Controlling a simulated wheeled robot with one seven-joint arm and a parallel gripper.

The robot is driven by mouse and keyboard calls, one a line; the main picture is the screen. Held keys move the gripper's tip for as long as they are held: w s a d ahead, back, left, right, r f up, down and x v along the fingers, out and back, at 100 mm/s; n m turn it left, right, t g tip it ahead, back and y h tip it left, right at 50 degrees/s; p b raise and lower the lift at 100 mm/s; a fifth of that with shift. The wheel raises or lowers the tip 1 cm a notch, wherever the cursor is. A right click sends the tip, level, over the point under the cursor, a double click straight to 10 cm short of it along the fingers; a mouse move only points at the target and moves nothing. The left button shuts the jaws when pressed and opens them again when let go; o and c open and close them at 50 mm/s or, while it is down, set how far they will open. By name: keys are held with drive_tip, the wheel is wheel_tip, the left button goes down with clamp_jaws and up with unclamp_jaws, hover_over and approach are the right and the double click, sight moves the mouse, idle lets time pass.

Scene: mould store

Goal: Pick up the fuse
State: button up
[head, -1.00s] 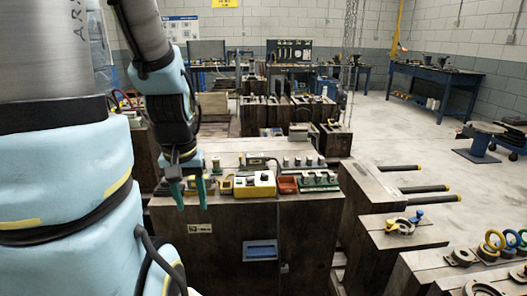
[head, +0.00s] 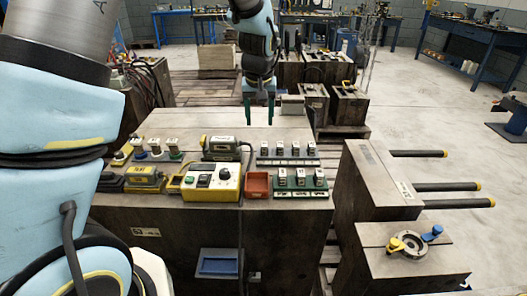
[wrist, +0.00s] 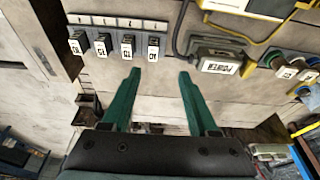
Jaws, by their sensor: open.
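A row of several small dark blocks with white number labels (head: 288,148), which look like fuses, stands along a pale strip on the wooden cabinet top. In the wrist view these fuse-like blocks (wrist: 128,46) are at upper left. A second row of similar blocks (head: 300,178) sits on a green base nearer the front edge. I cannot tell which one is the fuse meant. My gripper (head: 259,116) is open and empty above the far part of the cabinet top. In the wrist view its green fingers (wrist: 160,74) are apart, with only bare wood between them.
A yellow and white control box (head: 213,181), a red-orange tray (head: 257,185) and a grey labelled unit with a cable (head: 219,144) stand beside the rows. Several knobs (head: 155,147) are at left. The cabinet top (head: 190,122) behind them is mostly clear.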

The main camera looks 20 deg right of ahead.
hover_over(264, 145)
drive_tip(key=s, duration=0.2)
wheel_tip(264, 145, down, 4)
drive_tip(key=shift+a+p+x, duration=0.15)
drive_tip(key=shift+p+x, duration=0.5)
drive_tip(key=shift+x, duration=1.05)
drive_tip(key=shift+a+p+x, duration=0.2)
drive_tip(key=shift+p+x, duration=0.4)
drive_tip(key=shift+x, duration=1.05)
drive_tip(key=shift+w, duration=0.15)
clamp_jaws()
